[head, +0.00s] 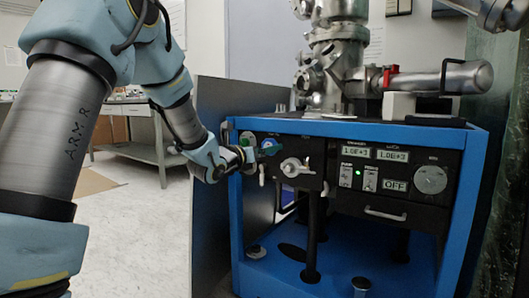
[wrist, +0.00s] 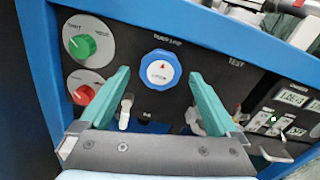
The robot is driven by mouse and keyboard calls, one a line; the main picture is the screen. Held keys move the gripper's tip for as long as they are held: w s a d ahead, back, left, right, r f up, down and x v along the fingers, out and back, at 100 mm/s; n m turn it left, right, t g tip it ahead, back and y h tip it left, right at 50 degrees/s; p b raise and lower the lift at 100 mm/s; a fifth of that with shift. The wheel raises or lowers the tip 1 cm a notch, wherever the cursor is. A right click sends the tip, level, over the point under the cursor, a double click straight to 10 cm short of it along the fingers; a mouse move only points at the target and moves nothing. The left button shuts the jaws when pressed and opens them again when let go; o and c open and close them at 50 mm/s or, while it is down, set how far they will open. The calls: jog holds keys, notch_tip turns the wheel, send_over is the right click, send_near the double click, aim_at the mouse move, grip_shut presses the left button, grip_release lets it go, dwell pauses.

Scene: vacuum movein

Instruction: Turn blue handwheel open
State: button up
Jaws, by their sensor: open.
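The blue handwheel (wrist: 160,72) is a small knob with a scalloped blue rim and a white face with a red mark. It is on the black front panel, and in the head view it (head: 269,147) sits just right of my gripper. My gripper (wrist: 160,78) is open, its teal fingers spread left and right of the handwheel in the wrist view. The fingers look apart from the wheel's rim; how far they are from the panel I cannot tell. In the head view my gripper (head: 246,157) is at the panel's left end, partly hiding it.
A green knob (wrist: 80,45) and a red knob (wrist: 83,95) are left of the handwheel. A metal valve handle (head: 295,167) sticks out to its right. The blue frame (head: 236,225) edges the panel. Small levers (wrist: 125,115) are below the handwheel.

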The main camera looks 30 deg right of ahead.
jog(key=shift+w+d, duration=0.1)
jog(key=shift+d, duration=0.15)
jog(key=c, duration=1.4)
